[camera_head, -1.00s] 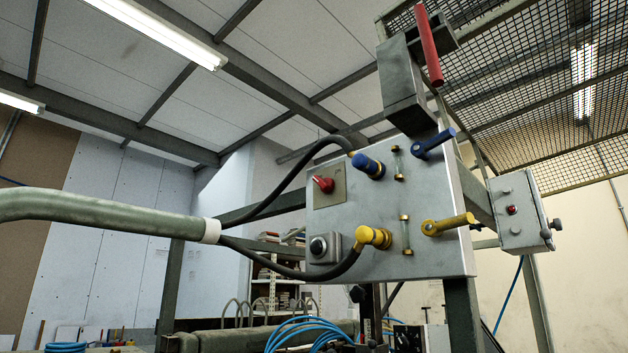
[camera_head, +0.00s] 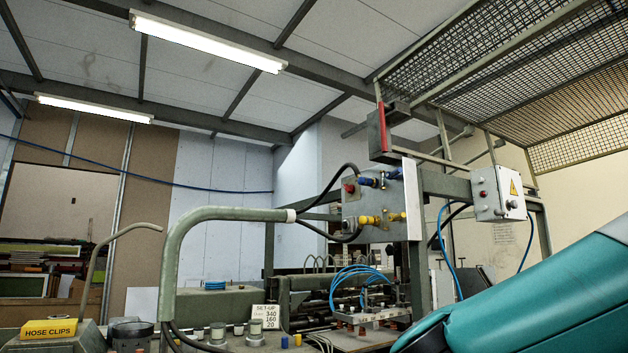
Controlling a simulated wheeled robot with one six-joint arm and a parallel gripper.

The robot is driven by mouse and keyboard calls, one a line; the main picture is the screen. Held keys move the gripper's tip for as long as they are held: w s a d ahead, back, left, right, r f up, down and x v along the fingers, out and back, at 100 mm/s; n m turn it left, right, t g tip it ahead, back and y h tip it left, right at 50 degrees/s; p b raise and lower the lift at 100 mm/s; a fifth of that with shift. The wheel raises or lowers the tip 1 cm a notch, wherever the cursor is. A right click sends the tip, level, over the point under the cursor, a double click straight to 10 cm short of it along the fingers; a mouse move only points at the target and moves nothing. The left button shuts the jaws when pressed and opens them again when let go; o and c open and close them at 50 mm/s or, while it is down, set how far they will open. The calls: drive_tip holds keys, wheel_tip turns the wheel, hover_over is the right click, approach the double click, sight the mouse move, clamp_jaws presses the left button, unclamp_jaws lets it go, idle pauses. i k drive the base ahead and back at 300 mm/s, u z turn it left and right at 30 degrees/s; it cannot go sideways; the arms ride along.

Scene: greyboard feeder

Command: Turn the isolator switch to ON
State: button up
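A grey control panel (camera_head: 391,203) hangs on the machine frame right of centre. A small red knob (camera_head: 349,188) sits near its upper left corner, beside blue and yellow fittings. My gripper is out of view. A teal arm part (camera_head: 520,295), likely mine, fills the lower right, well below the box.
A thick green-grey pipe (camera_head: 175,250) bends up and across to black hoses by the panel. Blue hoses (camera_head: 360,278) loop over the machine bed. A HOSE CLIPS bin (camera_head: 48,330) and a set-up card (camera_head: 264,317) stand at lower left. A mesh guard (camera_head: 500,70) hangs above right.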

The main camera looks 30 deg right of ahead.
sight(351, 190)
drive_tip(key=u, duration=0.65)
drive_tip(key=i, duration=1.3)
drive_tip(key=z, duration=0.15)
